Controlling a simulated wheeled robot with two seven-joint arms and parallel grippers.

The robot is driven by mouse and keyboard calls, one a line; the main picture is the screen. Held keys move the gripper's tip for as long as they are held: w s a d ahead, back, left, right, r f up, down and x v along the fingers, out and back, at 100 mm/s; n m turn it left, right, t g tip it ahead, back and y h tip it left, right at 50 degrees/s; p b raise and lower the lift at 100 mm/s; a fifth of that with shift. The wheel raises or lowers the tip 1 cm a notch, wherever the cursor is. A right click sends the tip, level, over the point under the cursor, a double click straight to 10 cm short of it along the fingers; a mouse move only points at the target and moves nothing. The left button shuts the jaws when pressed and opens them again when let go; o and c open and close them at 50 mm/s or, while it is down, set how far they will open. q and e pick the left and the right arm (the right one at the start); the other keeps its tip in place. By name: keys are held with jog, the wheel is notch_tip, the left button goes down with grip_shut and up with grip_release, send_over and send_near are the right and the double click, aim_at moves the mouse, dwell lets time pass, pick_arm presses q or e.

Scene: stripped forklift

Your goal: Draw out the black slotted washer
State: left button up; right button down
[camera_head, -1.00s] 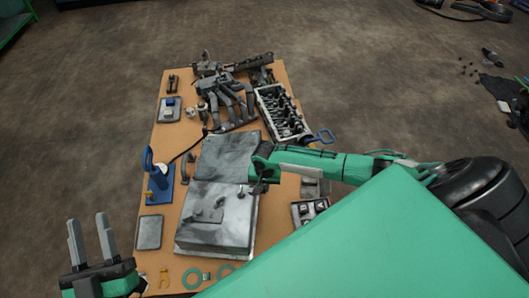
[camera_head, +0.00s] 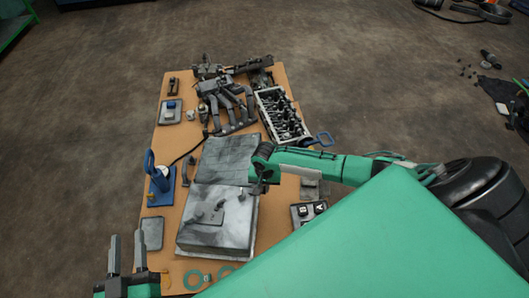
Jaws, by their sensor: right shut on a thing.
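The black slotted washer cannot be made out for sure in the head view. My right gripper (camera_head: 262,186) reaches in from the right, its jaws pointing down over the right edge of the grey metal case (camera_head: 240,243). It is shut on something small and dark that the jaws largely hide. The case's flat grey panel (camera_head: 226,158) lies just left of that gripper. My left gripper (camera_head: 127,246) is at the lower left near the board's front left corner, its two fingers upright, apart and empty.
Floor is clear to the left.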

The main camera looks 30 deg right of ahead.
pick_arm(q)
jog(key=s+d+f+g+p, duration=0.1)
jog(key=s+f+g+p, duration=0.1)
jog(key=s+f+g, duration=0.2)
jog(key=shift+d+f+g+y, duration=0.2)
jog(key=shift+f+g+y, duration=0.35)
jog(key=shift+f, duration=1.35)
